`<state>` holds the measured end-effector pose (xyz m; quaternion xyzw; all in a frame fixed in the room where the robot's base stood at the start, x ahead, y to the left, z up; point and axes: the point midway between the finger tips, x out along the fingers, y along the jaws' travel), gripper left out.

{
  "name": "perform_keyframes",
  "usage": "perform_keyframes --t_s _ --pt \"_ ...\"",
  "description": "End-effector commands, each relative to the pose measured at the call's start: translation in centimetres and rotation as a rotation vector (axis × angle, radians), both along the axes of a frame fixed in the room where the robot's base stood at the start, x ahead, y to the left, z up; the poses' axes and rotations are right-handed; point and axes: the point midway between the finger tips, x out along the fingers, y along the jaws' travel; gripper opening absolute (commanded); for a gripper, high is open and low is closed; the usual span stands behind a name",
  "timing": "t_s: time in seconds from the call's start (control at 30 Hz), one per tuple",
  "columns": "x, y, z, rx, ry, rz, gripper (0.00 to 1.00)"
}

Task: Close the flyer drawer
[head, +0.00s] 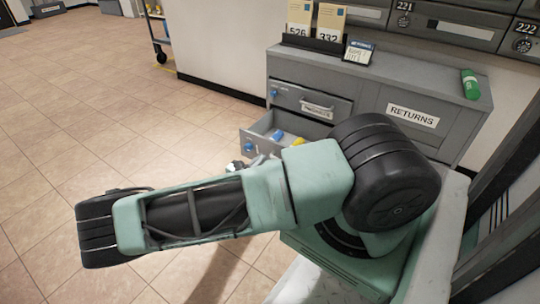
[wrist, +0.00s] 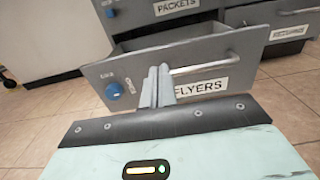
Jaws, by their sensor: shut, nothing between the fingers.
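The flyer drawer (wrist: 205,58) is a grey drawer with a FLYERS label, a bar handle (wrist: 205,66) and a blue knob. In the wrist view it stands pulled out, with its dark inside showing behind the front. In the head view the open drawer (head: 262,136) is low on the left of the grey cabinet, with blue and yellow items inside. My gripper (wrist: 158,74) is shut and empty, with its fingertips in front of the drawer face, just left of the handle. I cannot tell whether they touch. In the head view my arm hides part of the drawer.
The drawer labelled PACKETS (wrist: 165,12) is above the flyer drawer. The cabinet (head: 385,90) carries a RETURNS sign, numbered cards and a green cylinder (head: 470,84) on top. A cart (head: 158,30) stands at the back. The tiled floor (head: 90,140) at left is clear.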

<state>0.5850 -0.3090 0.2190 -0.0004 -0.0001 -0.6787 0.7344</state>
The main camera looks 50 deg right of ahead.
Motion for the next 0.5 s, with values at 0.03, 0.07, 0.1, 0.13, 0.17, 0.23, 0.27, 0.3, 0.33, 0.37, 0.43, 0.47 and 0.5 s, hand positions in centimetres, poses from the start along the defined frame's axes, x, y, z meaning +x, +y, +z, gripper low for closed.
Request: perform_keyframes --t_s 0.03,0.07,0.1,0.13,0.17,0.23,0.27,0.3,0.33,0.37,0.43,0.47,0.5 --pt "0.0 -1.2 -0.5 -0.004 0.001 -0.003 0.0" --pt "0.0 -1.8 -0.6 -0.002 0.0 -0.003 0.0" --pt "0.1 -2.6 -0.5 -0.003 0.0 -0.003 0.0" --pt "0.1 -3.1 -0.5 -0.003 0.002 -0.003 0.0" --pt "0.1 -3.6 -0.6 -0.003 0.001 -0.003 0.0" --pt "0.3 -4.7 -0.6 -0.002 0.0 -0.002 0.0" --pt "0.3 -5.1 -0.5 -0.001 0.0 -0.003 0.0" --pt "0.3 -5.5 -0.4 -0.002 0.0 -0.003 0.0" --pt "0.3 -5.8 -0.4 -0.001 0.001 -0.002 0.0" --pt "0.4 -6.0 -0.4 0.0 0.0 -0.002 0.0" --pt "0.4 -6.5 -0.3 0.0 0.0 -0.001 0.0" --pt "0.5 -6.6 -0.2 0.001 0.0 -0.001 0.0" --pt "0.5 -6.7 -0.2 0.001 0.0 -0.001 0.0"
